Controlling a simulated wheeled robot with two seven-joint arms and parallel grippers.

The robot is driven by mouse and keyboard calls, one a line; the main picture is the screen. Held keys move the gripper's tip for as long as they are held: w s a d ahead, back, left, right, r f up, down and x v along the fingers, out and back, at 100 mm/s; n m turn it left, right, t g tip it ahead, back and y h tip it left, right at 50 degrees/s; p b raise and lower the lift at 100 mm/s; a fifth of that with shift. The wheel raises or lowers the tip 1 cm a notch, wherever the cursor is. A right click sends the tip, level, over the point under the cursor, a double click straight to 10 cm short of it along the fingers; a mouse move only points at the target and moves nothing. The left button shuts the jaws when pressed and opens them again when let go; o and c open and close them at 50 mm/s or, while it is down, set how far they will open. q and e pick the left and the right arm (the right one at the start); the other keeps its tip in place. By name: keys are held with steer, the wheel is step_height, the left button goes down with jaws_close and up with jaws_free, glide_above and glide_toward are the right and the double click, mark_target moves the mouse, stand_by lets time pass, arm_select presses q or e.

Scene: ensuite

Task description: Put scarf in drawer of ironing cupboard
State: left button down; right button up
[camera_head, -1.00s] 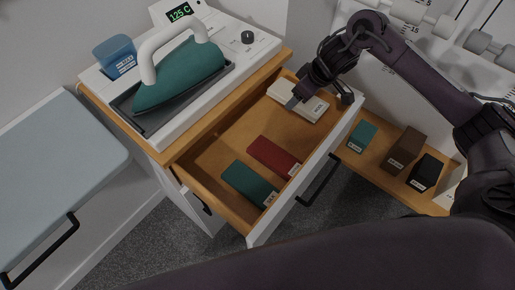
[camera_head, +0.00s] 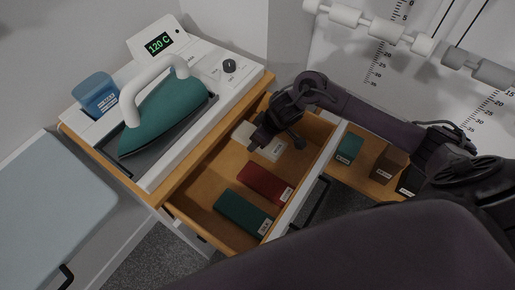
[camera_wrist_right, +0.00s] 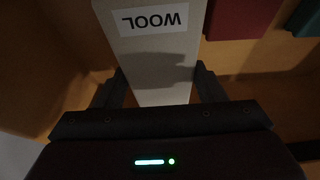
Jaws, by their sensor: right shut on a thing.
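A cream block labelled WOOL (camera_head: 259,142) is at the far end of the open wooden drawer (camera_head: 200,187), next to the red block. No thing in view is labelled scarf; I cannot tell whether this block is it. My right gripper (camera_head: 262,140) reaches down into the drawer and is shut on the cream block. In the right wrist view, the gripper fingers (camera_wrist_right: 158,88) are on both sides of the cream block (camera_wrist_right: 155,58), its label upside down. I cannot tell whether it touches the drawer floor. My left gripper is not in view.
A red block (camera_head: 264,183) and a dark green block (camera_head: 243,212) lie in the drawer. A teal iron (camera_head: 165,115) and blue cup (camera_head: 97,94) stand on the cupboard top. A pale ironing board (camera_head: 45,210) is at left.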

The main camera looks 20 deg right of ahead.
steer(key=shift+f, duration=0.4)
step_height(320, 180, down, 3)
steer(key=shift+f+b, duration=0.15)
steer(key=shift+b, duration=0.15)
steer(key=shift+f, duration=0.1)
steer(key=shift+f, duration=0.15)
steer(key=o, duration=0.7)
steer(key=p+v, duration=0.2)
steer(key=v, duration=1)
